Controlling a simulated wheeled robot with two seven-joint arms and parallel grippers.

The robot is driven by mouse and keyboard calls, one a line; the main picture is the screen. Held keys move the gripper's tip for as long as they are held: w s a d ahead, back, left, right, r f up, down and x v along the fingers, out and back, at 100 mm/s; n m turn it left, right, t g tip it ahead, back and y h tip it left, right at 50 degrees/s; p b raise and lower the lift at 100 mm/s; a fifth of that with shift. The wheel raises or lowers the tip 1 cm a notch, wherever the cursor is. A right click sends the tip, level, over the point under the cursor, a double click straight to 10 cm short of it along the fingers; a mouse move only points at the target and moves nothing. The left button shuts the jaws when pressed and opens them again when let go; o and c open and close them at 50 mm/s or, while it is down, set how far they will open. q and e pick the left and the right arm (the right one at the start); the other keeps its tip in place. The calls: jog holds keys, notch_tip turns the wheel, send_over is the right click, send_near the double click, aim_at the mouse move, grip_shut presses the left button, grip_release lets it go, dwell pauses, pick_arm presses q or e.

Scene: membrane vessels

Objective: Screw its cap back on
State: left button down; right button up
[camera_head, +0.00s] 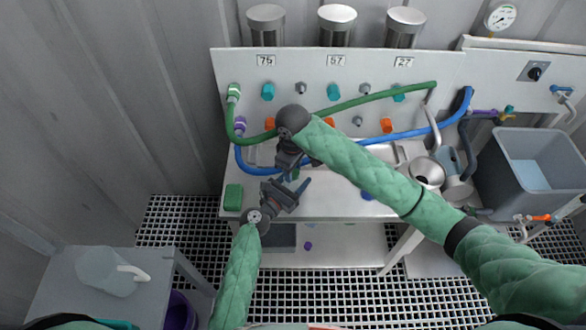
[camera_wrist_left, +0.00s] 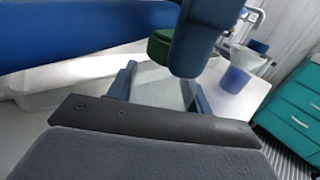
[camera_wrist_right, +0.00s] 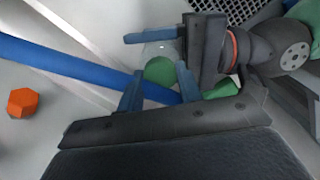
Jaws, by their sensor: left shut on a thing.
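My left gripper (camera_wrist_left: 163,92) is shut on a clear vessel (camera_wrist_left: 158,88), which shows faintly between its fingers. A green cap (camera_wrist_left: 160,48) is at the vessel's upper end; I cannot tell whether it is seated. My right gripper (camera_wrist_right: 160,90) is open above it, with the green cap (camera_wrist_right: 160,70) seen between its fingers. A right finger is close beside the cap in the left wrist view; contact is unclear. In the head view, my left gripper (camera_head: 293,186) and right gripper (camera_head: 287,170) meet over the bench front, mostly hiding cap and vessel.
A blue hose (camera_head: 400,133) and green hose (camera_head: 370,98) cross the panel behind my grippers. An orange knob (camera_wrist_right: 22,102) is near my right gripper. A green block (camera_head: 233,197) lies on the bench's left end. A grey tub (camera_head: 500,180) stands at right.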

jog(key=o, duration=0.4)
jog(key=shift+r, duration=2.25)
jog(key=shift+c, duration=0.5)
